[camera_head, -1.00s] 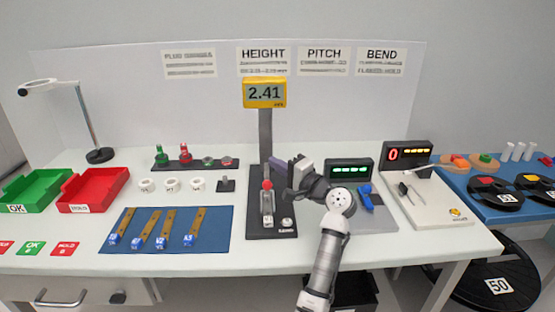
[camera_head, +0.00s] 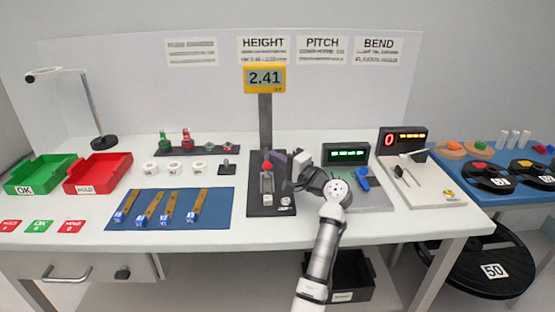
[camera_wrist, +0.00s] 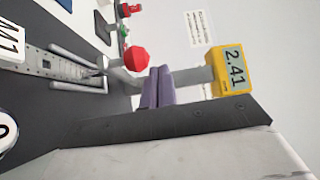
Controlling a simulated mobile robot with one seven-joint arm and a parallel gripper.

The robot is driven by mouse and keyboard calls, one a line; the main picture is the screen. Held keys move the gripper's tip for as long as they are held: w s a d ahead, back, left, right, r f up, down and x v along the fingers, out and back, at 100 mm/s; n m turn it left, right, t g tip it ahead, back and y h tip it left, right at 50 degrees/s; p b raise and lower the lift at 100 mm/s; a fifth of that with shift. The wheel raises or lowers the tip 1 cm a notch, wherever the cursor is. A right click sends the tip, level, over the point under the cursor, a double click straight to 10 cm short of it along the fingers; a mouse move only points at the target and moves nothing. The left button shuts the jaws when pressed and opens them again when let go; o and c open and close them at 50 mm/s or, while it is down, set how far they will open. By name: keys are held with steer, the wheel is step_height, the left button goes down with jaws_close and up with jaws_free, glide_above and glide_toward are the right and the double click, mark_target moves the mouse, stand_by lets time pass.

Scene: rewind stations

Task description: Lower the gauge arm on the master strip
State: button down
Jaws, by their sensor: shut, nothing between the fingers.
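The height gauge has a dark base (camera_head: 257,207), a post and a yellow display (camera_head: 265,79) reading 2.41. Its arm ends in a red knob (camera_head: 267,167), which shows large in the wrist view (camera_wrist: 137,58). The master strip (camera_wrist: 45,62), marked M1 at its end, lies in the gauge's fixture; in the head view the strip (camera_head: 267,187) is small. My gripper (camera_head: 280,158) is beside the knob, to its right. In the wrist view its purple fingertips (camera_wrist: 158,88) are shut together, empty, and close to the knob. I cannot tell whether they touch it.
A blue mat (camera_head: 205,219) with several strips lies left of the gauge. White rings (camera_head: 174,168) and a dark rack (camera_head: 197,150) stand behind it. The pitch station (camera_head: 345,154) and bend station (camera_head: 402,141) are close on the right.

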steer(key=b+v, duration=0.2)
steer(key=v, duration=1.1)
steer(key=shift+s+d, duration=0.25)
steer(key=shift+s, duration=0.1)
